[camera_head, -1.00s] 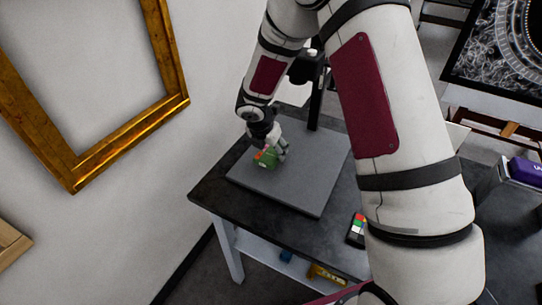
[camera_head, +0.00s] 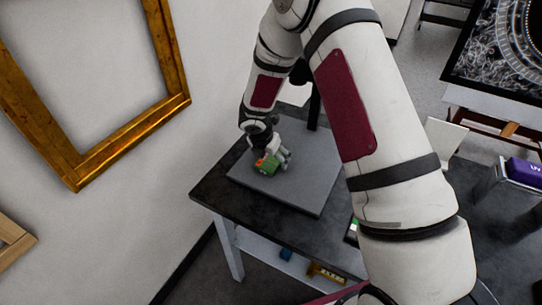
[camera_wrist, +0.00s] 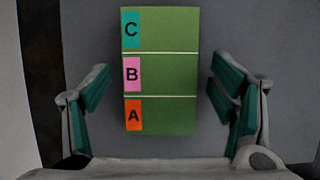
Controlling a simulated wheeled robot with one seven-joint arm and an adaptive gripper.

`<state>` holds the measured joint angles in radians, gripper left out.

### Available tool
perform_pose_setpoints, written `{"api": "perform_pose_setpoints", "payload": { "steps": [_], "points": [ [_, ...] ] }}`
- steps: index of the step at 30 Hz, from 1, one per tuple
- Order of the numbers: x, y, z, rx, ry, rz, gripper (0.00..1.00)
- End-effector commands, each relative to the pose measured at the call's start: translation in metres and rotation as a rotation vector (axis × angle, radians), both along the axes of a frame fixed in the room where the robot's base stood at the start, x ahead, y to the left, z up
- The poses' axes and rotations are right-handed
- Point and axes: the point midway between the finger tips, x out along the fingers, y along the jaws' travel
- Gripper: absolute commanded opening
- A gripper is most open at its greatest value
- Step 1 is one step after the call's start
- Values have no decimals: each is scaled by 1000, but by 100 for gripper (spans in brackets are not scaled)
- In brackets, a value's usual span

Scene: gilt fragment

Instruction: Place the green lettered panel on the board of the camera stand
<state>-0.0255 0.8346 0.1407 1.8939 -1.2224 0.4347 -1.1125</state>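The green lettered panel (camera_wrist: 170,75) has three sections with coloured tabs: C on teal, B on pink, A on orange. In the head view the panel (camera_head: 266,167) is at the left part of the grey board (camera_head: 312,185) of the camera stand, and it appears to lie on it. My gripper (camera_wrist: 160,82) is open around the panel, with a gap between the panel and the fingers on both sides. In the head view my gripper (camera_head: 279,157) is low over the board, close to the panel. The panel's underside is hidden.
The stand's dark column (camera_head: 314,108) rises behind the board. The board sits on a dark table (camera_head: 225,196). A colour card (camera_head: 353,230) lies to the right, partly hidden by my arm. A gold frame (camera_head: 130,148) hangs on the left wall. The board's front part is clear.

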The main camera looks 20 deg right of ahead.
Motion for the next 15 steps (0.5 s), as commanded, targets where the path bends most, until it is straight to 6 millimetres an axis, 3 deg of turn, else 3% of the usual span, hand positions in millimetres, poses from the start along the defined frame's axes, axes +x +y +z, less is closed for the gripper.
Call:
{"api": "perform_pose_setpoints", "payload": {
  "steps": [8,15],
  "points": [
    [-1,2,8,0,-2,-1,78],
    [-10,12,46,1,-6,-1,78]
  ]
}}
